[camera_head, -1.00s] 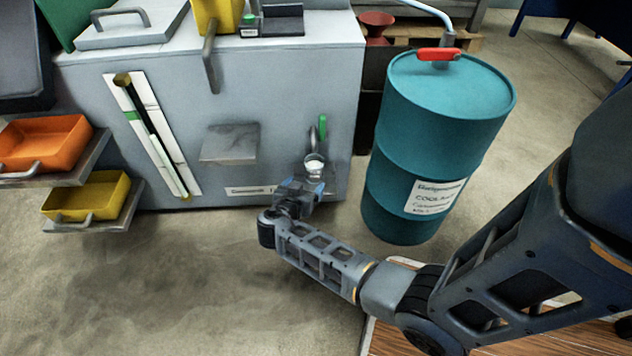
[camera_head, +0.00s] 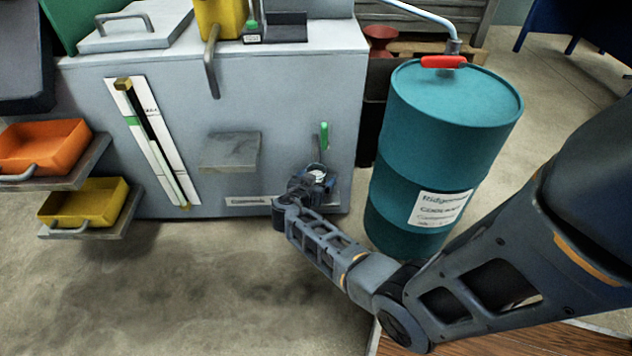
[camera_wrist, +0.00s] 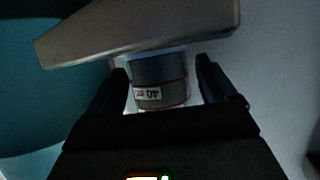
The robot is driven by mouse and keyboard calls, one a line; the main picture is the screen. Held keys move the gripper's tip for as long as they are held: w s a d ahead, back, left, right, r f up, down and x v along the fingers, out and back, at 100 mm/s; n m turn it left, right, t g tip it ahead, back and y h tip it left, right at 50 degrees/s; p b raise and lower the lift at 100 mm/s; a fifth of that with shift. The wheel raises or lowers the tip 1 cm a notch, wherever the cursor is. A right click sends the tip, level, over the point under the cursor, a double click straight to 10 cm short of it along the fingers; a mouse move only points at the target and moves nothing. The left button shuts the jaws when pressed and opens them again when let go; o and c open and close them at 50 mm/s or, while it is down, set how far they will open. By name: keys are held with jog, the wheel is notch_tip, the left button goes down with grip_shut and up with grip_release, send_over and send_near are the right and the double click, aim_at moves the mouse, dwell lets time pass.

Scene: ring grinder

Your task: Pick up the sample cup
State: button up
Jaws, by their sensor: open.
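The sample cup (camera_head: 317,174) is a small clear cup under the green-handled tap (camera_head: 323,136) on the front of the grey machine. In the wrist view the cup (camera_wrist: 160,78) shows a red line and a label reading 40, upside down in the picture. My gripper (camera_head: 312,182) is at the cup in the head view, partly covering it. In the wrist view my gripper (camera_wrist: 163,84) is open, with one dark finger on each side of the cup. Small gaps seem to show between fingers and cup. The cup stands on or against a grey ledge (camera_wrist: 150,25).
A teal coolant drum (camera_head: 440,150) stands close on the right of my gripper. A grey shelf (camera_head: 230,151) juts from the machine to the left. Orange (camera_head: 40,147) and yellow (camera_head: 85,202) trays stick out at the far left. The floor in front is clear.

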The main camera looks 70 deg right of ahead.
jog(key=c, duration=1.2)
jog(key=shift+r, duration=0.15)
